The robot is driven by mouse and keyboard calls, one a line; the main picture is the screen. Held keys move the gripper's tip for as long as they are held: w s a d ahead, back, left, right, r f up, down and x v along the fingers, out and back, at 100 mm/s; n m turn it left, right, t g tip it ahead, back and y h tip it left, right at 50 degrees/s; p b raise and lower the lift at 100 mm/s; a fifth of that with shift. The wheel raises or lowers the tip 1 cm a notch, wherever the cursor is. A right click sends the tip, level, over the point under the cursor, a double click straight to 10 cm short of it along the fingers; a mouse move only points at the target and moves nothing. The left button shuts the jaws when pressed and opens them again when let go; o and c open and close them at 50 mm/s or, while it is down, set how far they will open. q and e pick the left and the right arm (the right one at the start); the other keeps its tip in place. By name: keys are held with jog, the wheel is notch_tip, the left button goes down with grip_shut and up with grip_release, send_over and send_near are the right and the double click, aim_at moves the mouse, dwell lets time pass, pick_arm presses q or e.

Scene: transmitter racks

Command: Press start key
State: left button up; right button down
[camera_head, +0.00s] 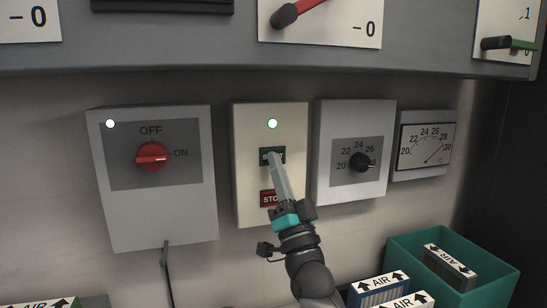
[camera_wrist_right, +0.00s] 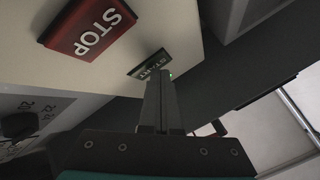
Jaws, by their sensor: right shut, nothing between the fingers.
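The start key (camera_head: 265,151) is a dark green key with white lettering on a cream control box (camera_head: 244,187). A lamp (camera_head: 272,123) above it glows green. The red STOP key (camera_head: 268,199) sits below it, partly hidden by my gripper. My right gripper (camera_head: 273,160) is shut and empty, its fingertips over the start key. In the right wrist view the start key (camera_wrist_right: 151,63) shows just beyond the fingertips (camera_wrist_right: 160,82); I cannot tell whether they touch it. The STOP key (camera_wrist_right: 88,28) is at upper left there. My left gripper is not in view.
A box with a red OFF/ON rotary switch (camera_head: 152,156) and a white lamp is at left. A dial box (camera_head: 352,190) and a temperature gauge (camera_head: 424,146) are at right. A grey ledge (camera_head: 200,50) overhangs above. A teal crate (camera_head: 405,250) with an AIR filter stands lower right.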

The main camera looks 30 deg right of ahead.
dwell(0.5)
jog(key=shift+s+a+p, duration=0.15)
jog(key=shift+s+p, duration=0.25)
jog(key=shift+s, duration=0.35)
jog(key=s+p, duration=0.1)
jog(key=s, duration=0.1)
jog(key=s+a, duration=0.1)
jog(key=s, duration=0.1)
jog(key=shift+s+a+p, duration=0.1)
jog(key=shift+s+p, duration=0.3)
dwell(0.4)
